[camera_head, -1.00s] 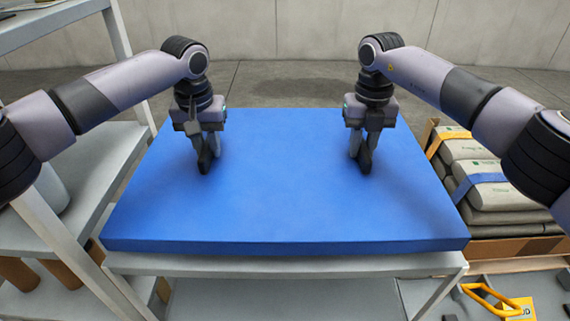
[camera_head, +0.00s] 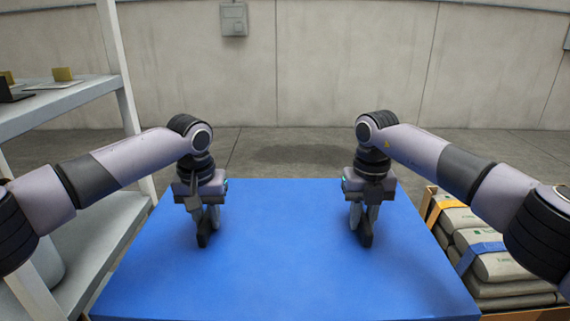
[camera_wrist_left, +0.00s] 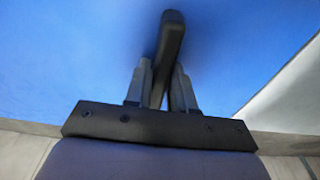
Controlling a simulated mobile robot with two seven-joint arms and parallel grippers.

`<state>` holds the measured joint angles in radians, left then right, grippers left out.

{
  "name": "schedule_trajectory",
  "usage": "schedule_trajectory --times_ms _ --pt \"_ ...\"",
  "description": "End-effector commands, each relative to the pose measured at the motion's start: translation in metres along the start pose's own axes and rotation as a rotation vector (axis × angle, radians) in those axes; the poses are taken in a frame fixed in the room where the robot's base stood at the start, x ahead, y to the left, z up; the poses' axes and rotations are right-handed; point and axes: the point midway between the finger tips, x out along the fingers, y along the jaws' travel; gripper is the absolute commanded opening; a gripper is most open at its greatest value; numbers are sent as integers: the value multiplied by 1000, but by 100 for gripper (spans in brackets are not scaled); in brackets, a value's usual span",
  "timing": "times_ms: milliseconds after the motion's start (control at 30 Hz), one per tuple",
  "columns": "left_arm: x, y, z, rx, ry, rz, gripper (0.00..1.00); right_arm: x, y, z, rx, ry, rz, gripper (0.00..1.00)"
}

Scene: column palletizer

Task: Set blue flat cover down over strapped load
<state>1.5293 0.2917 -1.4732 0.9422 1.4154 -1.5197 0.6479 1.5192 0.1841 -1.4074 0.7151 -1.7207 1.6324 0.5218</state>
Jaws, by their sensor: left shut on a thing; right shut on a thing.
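My left gripper (camera_head: 208,218) is shut on a dark handle (camera_head: 203,240) on the cover's left half. My right gripper (camera_head: 361,218) is shut on the matching handle (camera_head: 365,241) on the right half. The left wrist view shows the fingers (camera_wrist_left: 160,78) around the handle bar (camera_wrist_left: 171,32) above the blue surface (camera_wrist_left: 80,50). The strapped load (camera_head: 490,255), grey sacks with yellow and blue straps, lies to the right, partly behind my right arm.
A grey shelf rack (camera_head: 100,245) stands on the left, close to the cover's left edge. The sacks sit within brown sides (camera_head: 515,312). Open concrete floor (camera_head: 300,155) and a wall (camera_head: 330,70) lie beyond the cover.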

Motion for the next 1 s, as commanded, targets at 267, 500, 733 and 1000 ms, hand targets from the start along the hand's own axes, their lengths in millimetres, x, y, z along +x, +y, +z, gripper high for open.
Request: schedule_trajectory --times_ms 267,500,733,1000 --pt "-1 -1 9 0 -1 0 0 0 -1 -8 1 0 0 0" --pt "-1 -1 19 0 -2 0 0 1 -1 -18 1 -1 0 0" --pt "-2 -1 29 -1 0 -1 0 2 -1 -29 2 -1 0 0" --pt "-2 -1 44 0 -2 0 0 3 -1 -43 1 -2 0 0"
